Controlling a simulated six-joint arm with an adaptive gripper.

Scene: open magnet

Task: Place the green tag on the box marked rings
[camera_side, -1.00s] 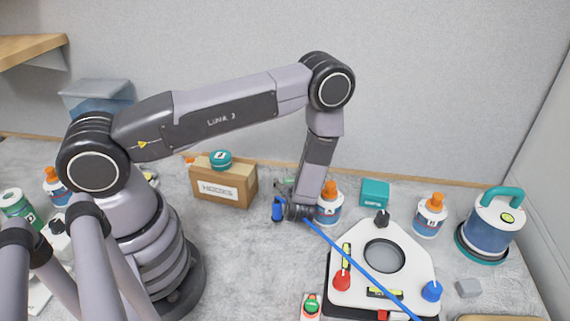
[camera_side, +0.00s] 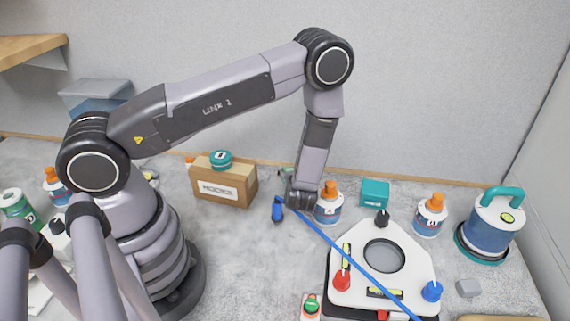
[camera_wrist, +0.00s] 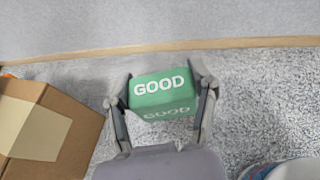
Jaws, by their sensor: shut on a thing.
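The green tag (camera_wrist: 162,93), lettered GOOD, is between the two fingers of my gripper (camera_wrist: 162,104) in the wrist view. My gripper is shut on it, with a finger at each side. In the side view my gripper (camera_side: 288,175) is mostly hidden behind my wrist, right of a brown cardboard box (camera_side: 238,188). The box has a pale label whose word I cannot read surely. A round teal tin (camera_side: 220,158) sits on its top. The box also shows at the left of the wrist view (camera_wrist: 75,105), apart from the tag.
An orange-capped bottle (camera_side: 328,208) stands just right of my wrist. A blue-handled thing (camera_side: 278,210) and a blue strap (camera_side: 345,254) lie close by. A white plate (camera_side: 350,294) with knobs, a teal box (camera_side: 375,193) and another bottle (camera_side: 430,218) are further right.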

